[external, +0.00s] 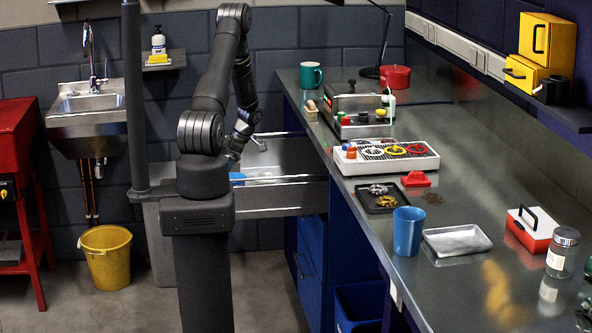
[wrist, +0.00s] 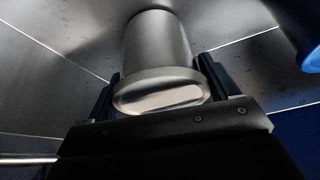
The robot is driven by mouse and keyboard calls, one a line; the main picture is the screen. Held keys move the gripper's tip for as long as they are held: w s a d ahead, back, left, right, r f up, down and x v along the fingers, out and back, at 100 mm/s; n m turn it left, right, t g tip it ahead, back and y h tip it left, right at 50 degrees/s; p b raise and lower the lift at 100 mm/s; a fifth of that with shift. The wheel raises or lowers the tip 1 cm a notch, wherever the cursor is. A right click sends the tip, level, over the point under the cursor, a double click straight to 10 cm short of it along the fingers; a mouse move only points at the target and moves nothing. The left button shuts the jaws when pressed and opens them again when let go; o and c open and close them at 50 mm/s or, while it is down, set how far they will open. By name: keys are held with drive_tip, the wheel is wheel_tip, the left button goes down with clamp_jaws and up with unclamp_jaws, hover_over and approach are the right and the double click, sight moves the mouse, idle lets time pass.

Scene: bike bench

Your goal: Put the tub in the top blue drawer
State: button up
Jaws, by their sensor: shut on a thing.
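A grey metal tub (wrist: 157,45) with a wide rim sits between the two dark fingers of my gripper (wrist: 160,80) in the wrist view. My gripper is shut on it. Around it are bare metal walls or a metal floor, and I cannot tell whether the tub touches them. In the external view my gripper (external: 237,150) reaches down at the pulled-out drawer (external: 285,200), which has steel sides; the arm hides the fingertips and the tub. A closed blue drawer front (external: 309,258) shows below it.
A blue object (external: 237,178) shows in the open drawer; a dark round thing with a blue end (wrist: 312,58) is at the right in the wrist view. The bench top (external: 450,200) holds a blue cup (external: 408,231), a metal tray (external: 457,240) and a parts tray (external: 381,197).

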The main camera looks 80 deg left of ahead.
drive_tip(key=shift+f, duration=0.2)
drive_tip(key=o, duration=0.9)
drive_tip(key=shift+o, duration=0.2)
drive_tip(key=v, duration=1.2)
drive_tip(key=shift+s, duration=0.1)
